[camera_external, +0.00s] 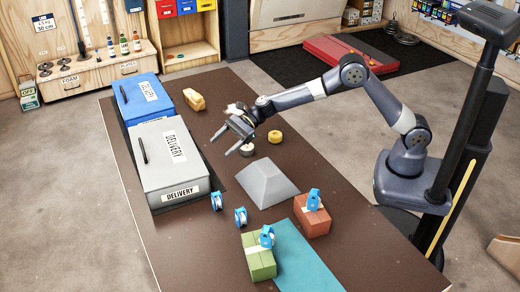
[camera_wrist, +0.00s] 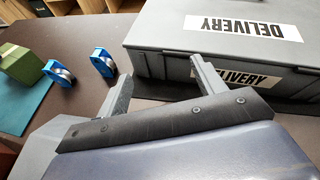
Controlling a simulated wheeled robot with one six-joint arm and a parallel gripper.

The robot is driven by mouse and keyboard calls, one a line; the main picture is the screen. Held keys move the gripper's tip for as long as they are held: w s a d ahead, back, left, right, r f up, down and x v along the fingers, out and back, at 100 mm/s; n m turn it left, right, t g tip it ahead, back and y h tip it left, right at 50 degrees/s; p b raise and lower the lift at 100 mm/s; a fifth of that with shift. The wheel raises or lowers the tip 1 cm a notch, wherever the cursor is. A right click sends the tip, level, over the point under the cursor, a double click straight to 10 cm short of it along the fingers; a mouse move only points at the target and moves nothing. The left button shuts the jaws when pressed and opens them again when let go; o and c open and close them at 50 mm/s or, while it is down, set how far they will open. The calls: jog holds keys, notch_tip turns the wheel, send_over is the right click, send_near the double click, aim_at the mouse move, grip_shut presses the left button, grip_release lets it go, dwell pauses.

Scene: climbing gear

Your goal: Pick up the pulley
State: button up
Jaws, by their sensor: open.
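Two blue pulleys with pale wheels stand on the brown table near the grey delivery box, one nearer the box (camera_external: 217,200) and one to its right (camera_external: 240,216). Both also show at the left of the wrist view, a left one (camera_wrist: 57,72) and a right one (camera_wrist: 103,63). Similar blue pieces sit on the red block (camera_external: 313,199) and on the green block (camera_external: 267,237). My gripper (camera_external: 225,143) is open and empty above the table, beside the box and behind the pulleys. Its two fingers (camera_wrist: 160,70) point toward the box in the wrist view.
The grey delivery box (camera_external: 172,165) and a blue box (camera_external: 142,98) line the table's left side. A grey truncated pyramid (camera_external: 266,185), a yellow roll (camera_external: 275,137) and a pale roll (camera_external: 247,150) stand near my gripper. A teal mat (camera_external: 310,255) lies at the front.

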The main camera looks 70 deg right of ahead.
jog(key=s+a+r+n+g+y+p, duration=0.1)
jog(key=s+a+n+g+y+p, duration=0.15)
jog(key=s+a, duration=0.95)
jog(key=n+g+p, duration=0.2)
jog(key=n+g, duration=0.1)
jog(key=g, duration=0.1)
send_near(267, 239)
jog(key=w+d+f, duration=0.1)
jog(key=w+d, duration=0.1)
jog(key=d, duration=0.1)
jog(key=shift+s+f+p+x, duration=0.1)
jog(key=shift+s+p+x, duration=0.25)
jog(key=shift+x, duration=1.6)
jog(key=shift+s+f+p+x, duration=0.1)
jog(key=shift+s+p+x, duration=0.25)
jog(key=shift+x, duration=1.65)
jog(key=shift+s+f+p+x, duration=0.15)
jog(key=shift+p+x, duration=0.3)
jog(key=shift+x, duration=1.5)
jog(key=shift+d, duration=0.1)
jog(key=shift+c, duration=0.4)
jog(key=c, duration=1)
jog(key=shift+r, duration=0.1)
jog(key=shift+c, duration=0.6)
jog(key=shift+r, duration=0.1)
